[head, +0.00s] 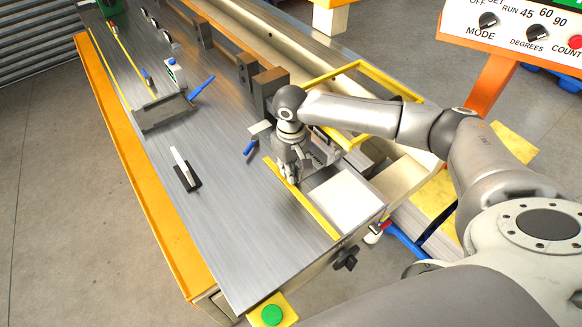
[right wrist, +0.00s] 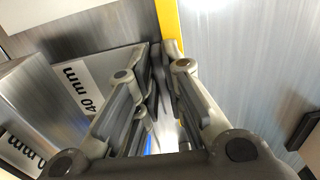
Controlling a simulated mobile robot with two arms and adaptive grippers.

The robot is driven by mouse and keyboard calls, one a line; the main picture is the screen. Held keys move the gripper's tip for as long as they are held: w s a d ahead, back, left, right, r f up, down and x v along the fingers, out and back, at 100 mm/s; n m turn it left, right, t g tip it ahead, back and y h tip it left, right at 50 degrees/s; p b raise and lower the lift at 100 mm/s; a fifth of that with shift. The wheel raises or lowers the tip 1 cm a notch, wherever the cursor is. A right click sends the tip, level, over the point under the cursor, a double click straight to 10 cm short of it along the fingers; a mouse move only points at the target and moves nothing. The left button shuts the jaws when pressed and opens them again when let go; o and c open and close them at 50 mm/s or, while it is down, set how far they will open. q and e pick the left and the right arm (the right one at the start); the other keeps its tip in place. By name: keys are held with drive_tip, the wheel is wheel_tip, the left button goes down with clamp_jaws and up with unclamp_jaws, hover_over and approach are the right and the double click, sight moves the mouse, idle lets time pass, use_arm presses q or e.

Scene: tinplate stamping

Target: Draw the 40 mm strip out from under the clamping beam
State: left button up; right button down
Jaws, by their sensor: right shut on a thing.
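My right gripper (head: 291,181) points down at the table's right side, beside a yellow line. In the right wrist view its fingertips (right wrist: 161,62) are closed together at the edge of a thin grey metal piece, the 40 mm strip (right wrist: 122,66), with a white "40 mm" label. The fingers hide the gripped edge. A grey bar (right wrist: 38,100), which may be the clamping beam, stands beside the label. In the head view the strip is mostly hidden by my gripper and wrist. My left gripper is out of view.
A white plate (head: 345,201) lies right of the gripper. Dark blocks (head: 247,70) line the table's back side. The table's front-left surface (head: 230,240) is clear.

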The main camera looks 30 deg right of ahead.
sight(322, 211)
drive_tip(key=shift+d+p, duration=0.2)
drive_tip(key=shift+p, duration=0.4)
idle(0.6)
idle(0.4)
drive_tip(key=shift+s+r+p, duration=0.1)
drive_tip(key=shift+s+p, duration=0.45)
drive_tip(key=shift+p, duration=0.1)
drive_tip(key=shift+s+d+p, duration=0.25)
drive_tip(key=shift+s+p, duration=1.05)
drive_tip(key=shift+s, duration=0.35)
drive_tip(key=shift+s+d+p, duration=0.25)
drive_tip(key=shift+s+p, duration=1.1)
drive_tip(key=shift+s, duration=0.25)
drive_tip(key=shift+s+d+p, duration=0.25)
drive_tip(key=shift+s+p, duration=1.05)
drive_tip(key=shift+s, duration=0.7)
drive_tip(key=shift+s+d, duration=0.1)
drive_tip(key=shift+s, duration=0.15)
drive_tip(key=shift+s+d, duration=0.2)
drive_tip(key=shift+s, duration=1.05)
drive_tip(key=shift+s+d, duration=0.15)
drive_tip(key=shift+s, duration=1.05)
drive_tip(key=shift+s, duration=0.35)
